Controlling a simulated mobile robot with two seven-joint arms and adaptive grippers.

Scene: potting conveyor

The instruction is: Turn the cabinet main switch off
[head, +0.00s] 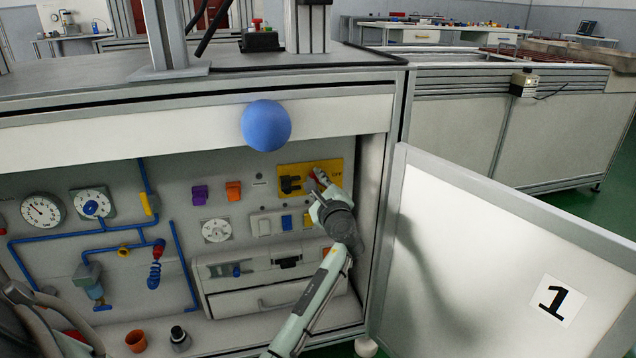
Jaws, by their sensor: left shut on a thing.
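The cabinet main switch sits on a yellow plate (325,168) at the upper right of the open cabinet's back panel. A black part (291,185) shows at the plate's left and an OFF label at its right.
The cabinet door (480,260), marked 1, stands open at the right. A blue ball (266,125) is at the cabinet's upper front edge. Gauges (42,210), blue pipes (178,265) and a drawer unit (260,299) fill the panel.

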